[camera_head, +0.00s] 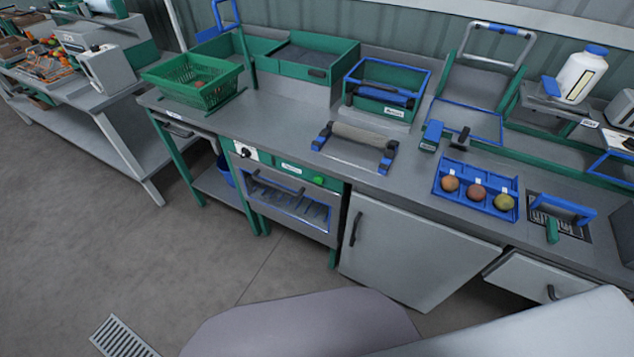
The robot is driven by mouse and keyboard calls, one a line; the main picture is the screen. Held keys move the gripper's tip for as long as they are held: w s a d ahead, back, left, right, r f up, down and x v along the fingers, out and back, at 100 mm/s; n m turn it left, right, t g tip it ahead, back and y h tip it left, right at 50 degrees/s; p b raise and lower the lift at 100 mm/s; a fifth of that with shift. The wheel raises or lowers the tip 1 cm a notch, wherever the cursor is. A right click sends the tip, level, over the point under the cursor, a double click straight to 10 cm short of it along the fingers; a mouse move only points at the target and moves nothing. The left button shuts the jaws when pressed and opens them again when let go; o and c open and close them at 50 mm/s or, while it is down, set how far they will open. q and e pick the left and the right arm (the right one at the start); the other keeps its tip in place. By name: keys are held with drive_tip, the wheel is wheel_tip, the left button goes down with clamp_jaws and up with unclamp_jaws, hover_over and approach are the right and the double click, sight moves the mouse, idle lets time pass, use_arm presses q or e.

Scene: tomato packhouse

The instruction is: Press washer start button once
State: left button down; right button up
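A round green button (319,180) sits on the right of the green control strip of an under-counter machine (292,208), which appears to be the washer. A dark knob (244,152) on a white plate is at the left of the same strip, with a small label between them that is too small to read. The machine's front panel, with a window and a handle, is shut. Nothing covers the button. Neither of my grippers shows in this view.
The grey counter (283,110) above carries a green basket (197,80), a roller with blue ends (357,138) and a blue tray (474,210) with three round fruits. A cabinet door (420,248) is right of the machine. The floor (150,250) in front is clear except a drain grate (121,337).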

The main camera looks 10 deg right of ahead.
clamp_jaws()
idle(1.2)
